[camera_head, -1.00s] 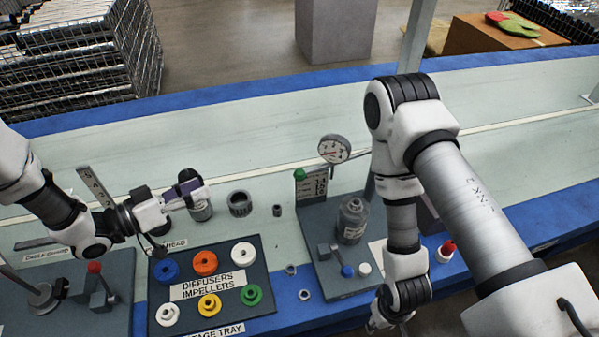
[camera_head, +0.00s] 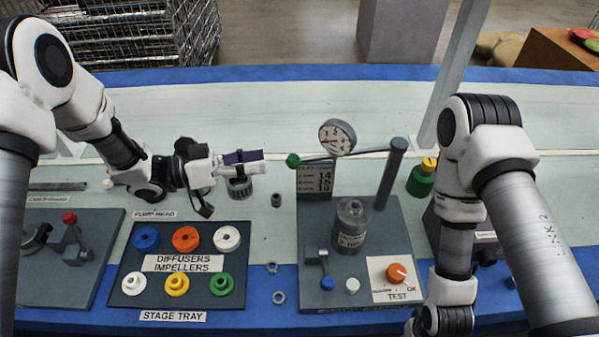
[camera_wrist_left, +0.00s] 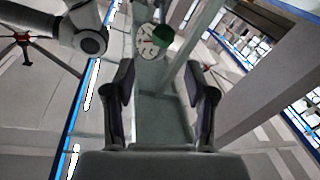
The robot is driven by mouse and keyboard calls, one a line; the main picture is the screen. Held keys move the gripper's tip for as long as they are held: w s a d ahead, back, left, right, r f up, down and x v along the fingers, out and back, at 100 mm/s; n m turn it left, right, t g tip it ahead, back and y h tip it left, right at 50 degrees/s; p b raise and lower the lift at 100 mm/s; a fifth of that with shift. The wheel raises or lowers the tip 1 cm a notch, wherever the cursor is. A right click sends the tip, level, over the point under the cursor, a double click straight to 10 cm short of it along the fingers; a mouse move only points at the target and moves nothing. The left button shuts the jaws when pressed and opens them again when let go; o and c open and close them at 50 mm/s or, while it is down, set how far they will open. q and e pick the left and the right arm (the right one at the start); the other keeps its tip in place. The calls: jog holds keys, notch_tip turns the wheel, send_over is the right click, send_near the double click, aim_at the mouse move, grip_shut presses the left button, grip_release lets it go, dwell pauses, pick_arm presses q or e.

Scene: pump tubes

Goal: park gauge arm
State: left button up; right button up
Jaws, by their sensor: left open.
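The gauge arm (camera_head: 367,154) is a thin bar from a grey post (camera_head: 391,172) at the right of the test stand. It carries a round white gauge (camera_head: 337,137) and ends at the left in a green knob (camera_head: 293,160). My left gripper (camera_head: 254,162) is open and empty, a short gap left of the green knob and pointing at it. In the left wrist view, the knob (camera_wrist_left: 163,36) and gauge face (camera_wrist_left: 148,42) show beyond the open fingers (camera_wrist_left: 160,82). My right arm stands at the right, its gripper out of view.
A grey bottle (camera_head: 352,222) stands on the test stand (camera_head: 318,215) beneath the arm. A dark ribbed cylinder (camera_head: 240,187) is below my left gripper. The stage tray (camera_head: 128,250) with coloured rings is in front. A green bottle (camera_head: 420,181) stands right of the post.

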aim_at(293, 160)
pick_arm(q)
jog(key=d, duration=0.2)
jog(key=w+d, duration=0.1)
jog(key=d, duration=0.2)
jog(key=d+f, duration=0.1)
jog(key=d, duration=0.2)
jog(key=shift+w+f, duration=0.1)
jog(key=shift+w, duration=0.1)
grip_shut()
